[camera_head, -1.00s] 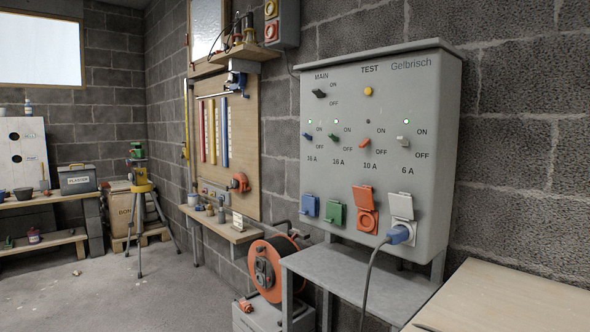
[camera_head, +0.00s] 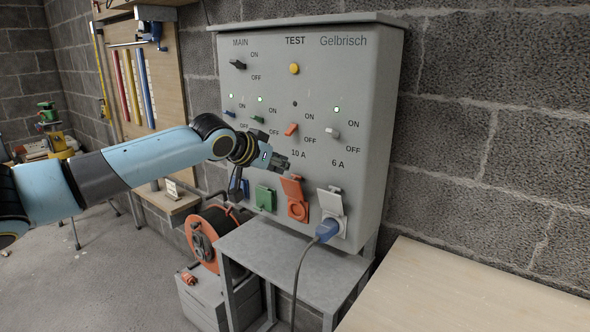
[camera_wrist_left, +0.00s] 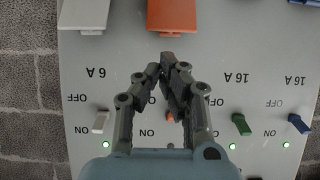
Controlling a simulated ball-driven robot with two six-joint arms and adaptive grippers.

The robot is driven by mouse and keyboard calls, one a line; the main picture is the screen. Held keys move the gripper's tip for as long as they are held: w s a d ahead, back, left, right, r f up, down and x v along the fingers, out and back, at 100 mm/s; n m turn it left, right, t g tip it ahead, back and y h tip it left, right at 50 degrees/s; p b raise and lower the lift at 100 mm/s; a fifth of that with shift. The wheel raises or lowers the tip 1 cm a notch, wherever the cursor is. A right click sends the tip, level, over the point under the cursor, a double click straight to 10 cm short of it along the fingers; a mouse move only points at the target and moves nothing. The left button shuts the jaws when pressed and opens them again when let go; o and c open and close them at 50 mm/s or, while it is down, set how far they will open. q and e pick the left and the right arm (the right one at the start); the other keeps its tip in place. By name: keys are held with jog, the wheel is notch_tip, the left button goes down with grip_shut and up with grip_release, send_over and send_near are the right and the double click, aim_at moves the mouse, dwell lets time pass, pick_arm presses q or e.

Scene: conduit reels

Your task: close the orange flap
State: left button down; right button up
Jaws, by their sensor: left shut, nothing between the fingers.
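The orange flap (camera_head: 291,188) stands open, tilted up above its orange socket (camera_head: 298,210) on the grey panel (camera_head: 360,100). It also shows at the top of the left wrist view (camera_wrist_left: 173,16), where the panel appears upside down. My left gripper (camera_head: 284,164) is shut and empty, in front of the panel just above the flap. In the left wrist view the fingertips (camera_wrist_left: 169,58) point at the flap's near edge; I cannot tell whether they touch it. The gripper covers part of the panel near the 10 A label. My right gripper is not in view.
A blue plug (camera_head: 327,230) with a hanging cable sits in the socket under the raised grey flap (camera_head: 331,200). The green flap (camera_head: 265,198) is left of the orange one. A grey metal table (camera_head: 290,250) stands below, and a wooden tabletop (camera_head: 450,290) at right.

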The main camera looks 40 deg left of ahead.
aim_at(302, 173)
pick_arm(q)
jog(key=x, duration=0.5)
jog(key=shift+s, duration=0.1)
jog(key=shift+w+a+f, duration=0.15)
jog(key=shift+w+f, duration=0.2)
jog(key=shift+w, duration=0.25)
jog(key=shift+w+f, duration=0.15)
jog(key=shift+w, duration=0.05)
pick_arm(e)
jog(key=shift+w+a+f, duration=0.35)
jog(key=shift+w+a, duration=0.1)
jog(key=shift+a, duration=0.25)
pick_arm(q)
jog(key=shift+s, duration=0.1)
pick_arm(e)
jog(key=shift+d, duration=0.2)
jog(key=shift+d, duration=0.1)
